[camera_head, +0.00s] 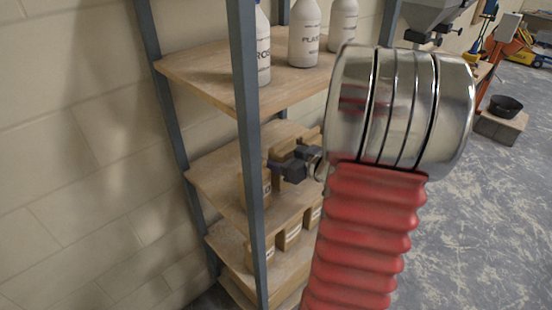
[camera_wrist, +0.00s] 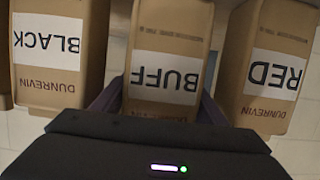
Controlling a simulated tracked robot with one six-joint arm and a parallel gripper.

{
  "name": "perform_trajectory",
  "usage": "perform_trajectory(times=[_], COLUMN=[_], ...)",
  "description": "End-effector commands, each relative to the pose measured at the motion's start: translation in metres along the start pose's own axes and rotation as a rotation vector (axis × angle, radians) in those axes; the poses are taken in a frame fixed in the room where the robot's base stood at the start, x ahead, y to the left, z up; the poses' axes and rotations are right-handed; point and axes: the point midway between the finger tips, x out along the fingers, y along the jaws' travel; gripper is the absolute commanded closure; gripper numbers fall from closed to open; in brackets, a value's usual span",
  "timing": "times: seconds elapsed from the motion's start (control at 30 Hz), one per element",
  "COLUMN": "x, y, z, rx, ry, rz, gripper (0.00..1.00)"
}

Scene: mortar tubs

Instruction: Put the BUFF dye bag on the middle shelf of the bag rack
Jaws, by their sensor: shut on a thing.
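The BUFF dye bag (camera_wrist: 165,45) is a tan bag with a white label, upside down in the wrist view. It is between the fingers of my gripper (camera_wrist: 158,104), which is shut on it. In the head view my gripper (camera_head: 290,167) reaches into the bag rack (camera_head: 247,130), at the shelf (camera_head: 205,180) below the bottles. The bag is mostly hidden there; I cannot tell whether it rests on the shelf or is lifted.
In the wrist view the BLACK bag (camera_wrist: 60,55) is close on the left and the RED bag (camera_wrist: 268,65) close on the right. More bags (camera_head: 290,234) stand one shelf lower. Bottles (camera_head: 305,35) stand above. The rack's front post (camera_head: 243,60) is near my gripper.

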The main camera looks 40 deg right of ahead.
Motion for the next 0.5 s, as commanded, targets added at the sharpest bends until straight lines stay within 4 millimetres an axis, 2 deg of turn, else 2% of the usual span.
perform_trajectory(times=[0.2,0.5], x=[0.005,0.005], y=[0.0,0.0], z=[0.015,0.015], rx=[0.0,-0.002], ry=[0.003,0.004], rz=[-0.001,-0.001], gripper=[0.82,0.82])
